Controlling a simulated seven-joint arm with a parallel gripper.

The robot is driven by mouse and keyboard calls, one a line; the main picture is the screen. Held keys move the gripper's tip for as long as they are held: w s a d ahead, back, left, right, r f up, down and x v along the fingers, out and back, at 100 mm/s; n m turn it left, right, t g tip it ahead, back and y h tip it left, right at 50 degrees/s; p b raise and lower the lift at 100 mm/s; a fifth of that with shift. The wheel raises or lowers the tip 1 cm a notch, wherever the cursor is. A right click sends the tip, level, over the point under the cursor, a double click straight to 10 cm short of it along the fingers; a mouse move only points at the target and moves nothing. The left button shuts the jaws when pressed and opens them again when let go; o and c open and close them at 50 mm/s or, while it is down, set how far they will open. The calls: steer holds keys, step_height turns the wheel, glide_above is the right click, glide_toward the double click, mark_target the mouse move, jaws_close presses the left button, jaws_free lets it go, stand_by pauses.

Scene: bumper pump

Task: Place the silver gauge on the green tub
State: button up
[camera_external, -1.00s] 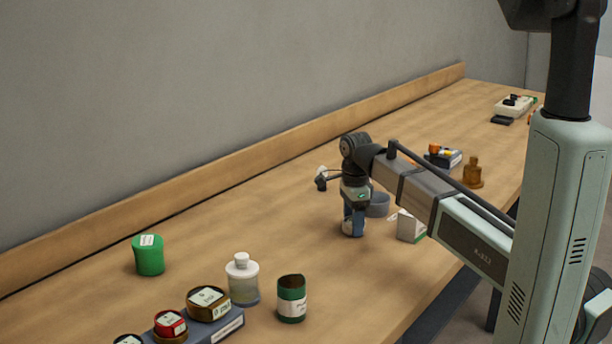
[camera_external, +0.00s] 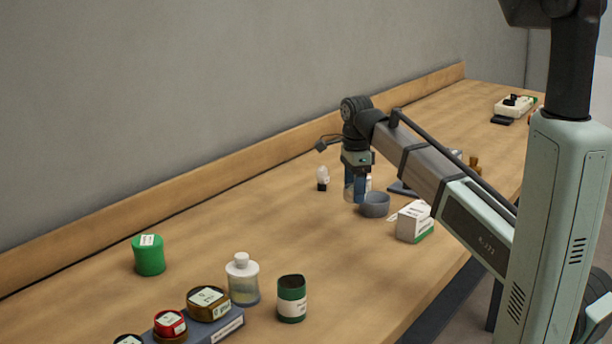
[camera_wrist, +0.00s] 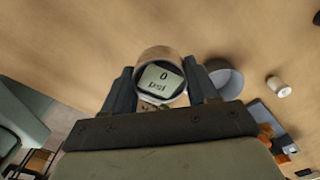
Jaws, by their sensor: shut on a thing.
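The silver gauge (camera_wrist: 162,80) is between my gripper's fingers in the wrist view, its round display reading "0 psi". My gripper (camera_external: 356,190) is shut on it and holds it above the table, just left of a grey bowl. In the external view the gauge is mostly hidden by the fingers. The green tub (camera_external: 149,256) stands upright on the table at the far left, well apart from my gripper, with a white label on its top.
The grey bowl (camera_external: 375,205) and a white-and-green box (camera_external: 415,222) stand right of my gripper. A small white bulb-like item (camera_external: 322,178) is behind it. The table between is clear.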

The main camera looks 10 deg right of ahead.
steer(key=shift+r, duration=0.45)
steer(key=s+a+n, duration=0.1)
steer(key=s+a, duration=0.2)
steer(key=a, duration=0.4)
steer(key=s+a+n, duration=0.2)
steer(key=s+a, duration=0.2)
steer(key=a, duration=0.4)
steer(key=n, duration=0.4)
glide_toward(147, 240)
steer(key=shift+f, duration=3.1)
steer(key=shift+f, duration=0.1)
steer(key=o, duration=1.1)
steer(key=shift+o, duration=0.2)
